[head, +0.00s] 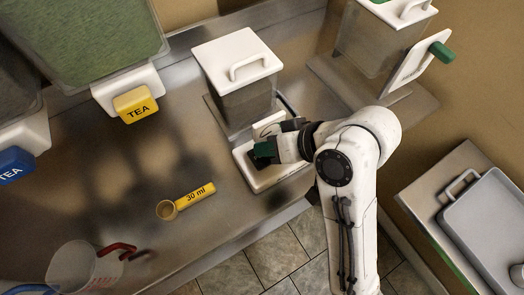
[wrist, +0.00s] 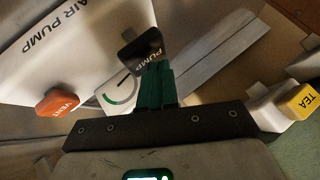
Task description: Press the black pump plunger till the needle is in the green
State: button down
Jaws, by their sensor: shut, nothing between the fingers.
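The black pump plunger (wrist: 140,48), marked PUMP, stands on the white air pump (wrist: 75,45) in the wrist view. My gripper (wrist: 156,68) is shut and empty, its green fingertips at the plunger's lower edge in the picture. I cannot tell if they touch it. In the head view my gripper (head: 264,150) is over the white pump base (head: 283,178); the plunger and gauge are hidden there.
An orange VENT button (wrist: 57,102) sits on the pump. A white-lidded bucket (head: 237,62) stands behind the pump. A yellow 30 ml scoop (head: 188,200) and a clear jug (head: 85,268) lie left on the steel counter.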

jog(key=shift+f+b, duration=0.4)
jog(key=shift+f, duration=1.1)
dwell(1.1)
jog(key=shift+r, duration=0.1)
jog(key=shift+r+p, duration=2)
jog(key=shift+p, duration=0.45)
notch_tip(320, 180, up, 3)
jog(key=p, duration=0.3)
jog(key=shift+r+p, duration=0.8)
jog(key=shift+r, duration=0.25)
jog(key=shift+w, duration=0.1)
dwell(0.9)
